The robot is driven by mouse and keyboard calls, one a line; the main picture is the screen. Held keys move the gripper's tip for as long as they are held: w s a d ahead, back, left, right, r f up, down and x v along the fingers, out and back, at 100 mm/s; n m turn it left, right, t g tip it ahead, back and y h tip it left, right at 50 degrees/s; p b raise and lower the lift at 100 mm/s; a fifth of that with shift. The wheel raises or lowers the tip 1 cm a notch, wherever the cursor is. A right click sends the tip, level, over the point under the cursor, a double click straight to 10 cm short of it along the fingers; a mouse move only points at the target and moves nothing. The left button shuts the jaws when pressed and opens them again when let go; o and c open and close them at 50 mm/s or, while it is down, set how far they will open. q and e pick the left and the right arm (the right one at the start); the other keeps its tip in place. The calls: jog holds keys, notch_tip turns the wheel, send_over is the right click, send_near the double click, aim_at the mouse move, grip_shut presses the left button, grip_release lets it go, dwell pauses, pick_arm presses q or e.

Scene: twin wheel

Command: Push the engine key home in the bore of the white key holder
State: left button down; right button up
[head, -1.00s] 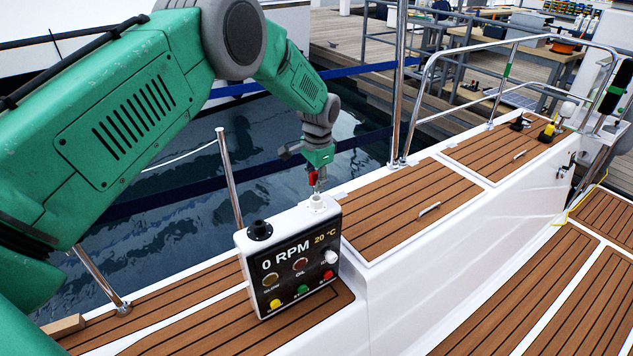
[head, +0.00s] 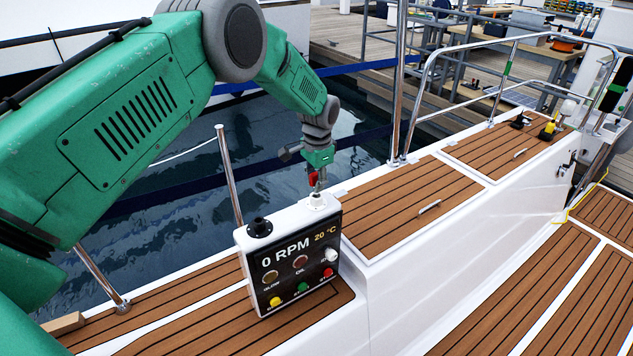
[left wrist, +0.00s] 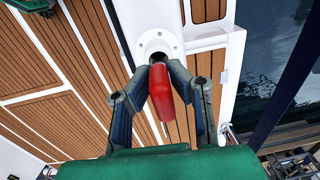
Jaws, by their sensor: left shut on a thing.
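The white key holder (head: 318,200) stands on top of the engine panel, at its right end. It also shows in the left wrist view as a round flange (left wrist: 160,44) with a dark bore. My left gripper (head: 314,181) is above the holder, shut on the red head of the engine key (left wrist: 163,92). The key points at the bore; its tip is hidden by the fingers and the red head, so I cannot tell how deep it sits. In the head view the red key (head: 313,179) is just above the holder. My right gripper is not in view.
The engine panel (head: 300,262) reads 0 RPM and has several coloured buttons. A black socket (head: 259,228) stands on its top left. A steel post (head: 229,175) rises behind it. Teak deck (head: 415,205) lies to the right, with water beyond the edge.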

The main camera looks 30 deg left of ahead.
pick_arm(q)
jog(key=shift+f+b, duration=0.6)
jog(key=shift+f, duration=0.5)
jog(key=c, duration=1.4)
grip_release()
jog(key=shift+c, duration=0.2)
jog(key=shift+r, duration=0.1)
jog(key=r, duration=1.1)
jog(key=shift+s+d+r, duration=0.15)
jog(key=shift+d+r, duration=0.15)
